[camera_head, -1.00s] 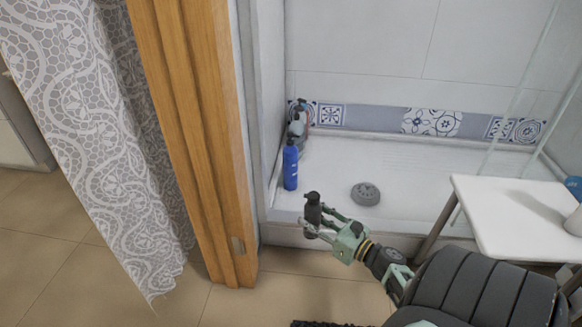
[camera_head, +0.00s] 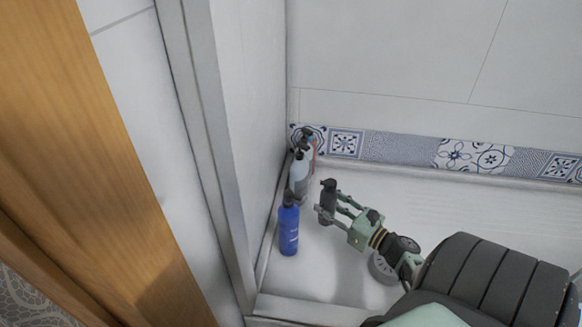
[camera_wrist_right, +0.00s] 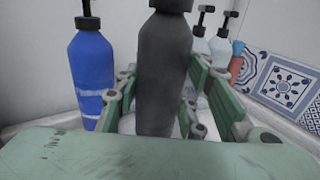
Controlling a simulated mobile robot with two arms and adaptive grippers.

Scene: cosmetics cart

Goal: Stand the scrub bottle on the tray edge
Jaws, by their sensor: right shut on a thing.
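The dark grey bottle (camera_head: 328,197), which I take to be the scrub bottle, is upright in my right gripper (camera_head: 331,212). The gripper is shut on it, and in the right wrist view the dark bottle (camera_wrist_right: 165,75) stands between the green fingers. In the head view it appears over the white shower tray (camera_head: 310,275), right of the blue bottle; I cannot tell whether its base touches the tray. My left gripper is not in view.
A blue bottle (camera_head: 288,228) stands at the tray's left side by the wall. Pale bottles (camera_head: 299,175) stand behind it in the corner. A round grey drain cover (camera_head: 382,267) is under my right arm. The wooden door frame (camera_head: 90,150) is at left. The tray's right part is clear.

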